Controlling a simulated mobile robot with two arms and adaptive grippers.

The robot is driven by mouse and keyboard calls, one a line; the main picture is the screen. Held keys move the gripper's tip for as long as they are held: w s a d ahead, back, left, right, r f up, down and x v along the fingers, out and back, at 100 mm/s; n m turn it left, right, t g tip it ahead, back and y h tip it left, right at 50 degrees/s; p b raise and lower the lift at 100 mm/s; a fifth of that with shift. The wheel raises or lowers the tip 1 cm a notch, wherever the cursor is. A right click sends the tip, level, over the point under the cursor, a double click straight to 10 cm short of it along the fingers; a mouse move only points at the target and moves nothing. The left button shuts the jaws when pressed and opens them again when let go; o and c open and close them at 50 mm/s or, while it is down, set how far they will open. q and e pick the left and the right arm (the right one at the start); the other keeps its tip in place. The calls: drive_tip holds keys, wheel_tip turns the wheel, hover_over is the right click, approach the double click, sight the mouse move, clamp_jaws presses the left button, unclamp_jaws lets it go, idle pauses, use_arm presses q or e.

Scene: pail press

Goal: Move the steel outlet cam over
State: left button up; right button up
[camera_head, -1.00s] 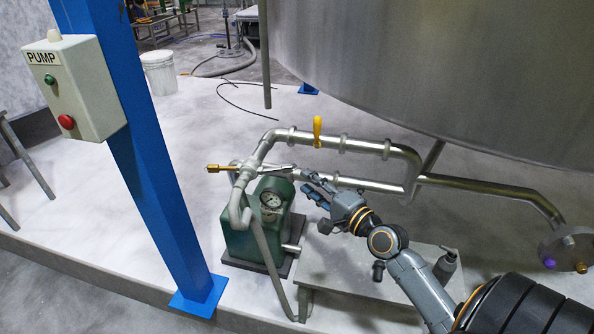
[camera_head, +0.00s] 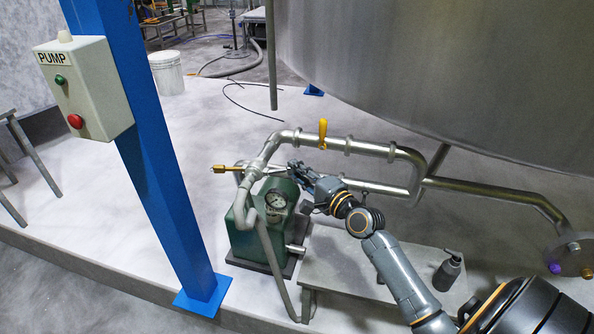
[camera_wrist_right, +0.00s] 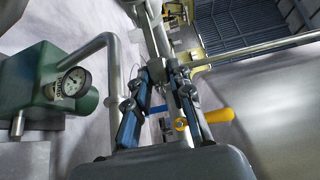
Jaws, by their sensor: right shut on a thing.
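The steel outlet cam (camera_head: 272,169) is a slim grey lever on the pipe fitting above the green pump. It points right, toward my right gripper (camera_head: 294,169). That gripper is shut on the cam's outer end, and its fingers hide part of it. In the right wrist view, the fingers of my right gripper (camera_wrist_right: 160,80) sit either side of grey metal; the exact contact is hard to make out. A brass cam (camera_head: 228,169) sticks out left from the same fitting. My left gripper is not in view.
The green pump (camera_head: 245,235) with a gauge (camera_head: 276,201) stands below. A yellow valve handle (camera_head: 322,130) rises from the upper pipe (camera_head: 362,146). A pump switch box (camera_head: 85,90) hangs on a blue post (camera_head: 165,190). A big steel tank (camera_head: 450,70) fills the upper right.

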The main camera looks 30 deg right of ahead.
drive_tip(key=shift+w+d, duration=0.25)
drive_tip(key=shift+w, duration=0.55)
drive_tip(key=shift+w, duration=1.05)
drive_tip(key=o, duration=0.9)
drive_tip(key=shift+o, duration=0.2)
drive_tip(key=shift+s, duration=0.1)
